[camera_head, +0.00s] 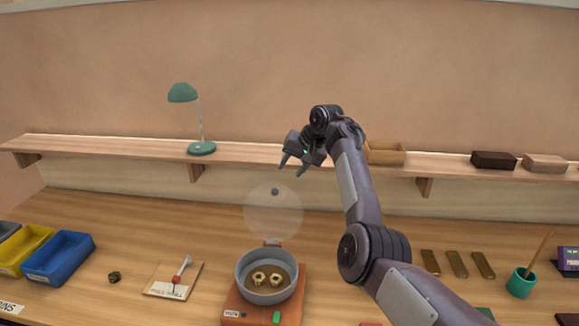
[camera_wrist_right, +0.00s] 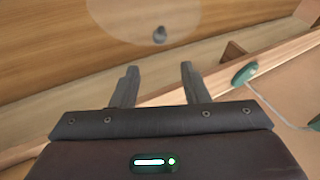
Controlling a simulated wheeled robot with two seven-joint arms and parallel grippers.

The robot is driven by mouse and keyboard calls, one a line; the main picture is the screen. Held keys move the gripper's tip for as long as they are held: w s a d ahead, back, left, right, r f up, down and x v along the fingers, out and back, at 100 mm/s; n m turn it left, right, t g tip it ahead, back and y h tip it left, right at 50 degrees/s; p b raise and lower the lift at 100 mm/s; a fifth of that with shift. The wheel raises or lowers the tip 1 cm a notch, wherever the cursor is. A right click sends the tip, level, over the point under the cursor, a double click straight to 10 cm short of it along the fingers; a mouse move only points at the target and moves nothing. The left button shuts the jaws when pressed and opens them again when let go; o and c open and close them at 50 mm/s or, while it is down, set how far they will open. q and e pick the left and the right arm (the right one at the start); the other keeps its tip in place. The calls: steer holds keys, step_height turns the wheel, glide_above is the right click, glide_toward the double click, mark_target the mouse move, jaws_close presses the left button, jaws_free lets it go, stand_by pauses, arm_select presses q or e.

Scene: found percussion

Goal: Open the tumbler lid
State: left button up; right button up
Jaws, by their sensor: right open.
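The tumbler is a grey round drum (camera_head: 241,279) on a brown base with a green button, and two brass nuts lie inside it. Its clear round lid (camera_head: 262,217) stands raised upright at the back hinge, so the drum's mouth is uncovered. The lid's dark knob (camera_head: 275,191) is near its upper part; it also shows in the right wrist view (camera_wrist_right: 159,36). My right gripper (camera_head: 294,167) is open and empty, above the lid and apart from it. Its two fingers show in the wrist view (camera_wrist_right: 159,70). My left gripper is not in view.
A wooden shelf (camera_head: 110,147) with a green lamp (camera_head: 202,148) runs along the back wall. Blue bin (camera_head: 60,258), a card with a red-tipped lever (camera_head: 172,280), brass bars (camera_head: 457,264) and a green cup (camera_head: 521,283) are on the bench. The bench left of the tumbler has free room.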

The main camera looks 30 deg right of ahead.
steer(key=r+p, duration=0.1)
steer(key=d+r+p, duration=0.2)
steer(key=r, duration=0.1)
steer(key=shift+s, duration=0.3)
steer(key=shift+f, duration=0.1)
stand_by(0.6)
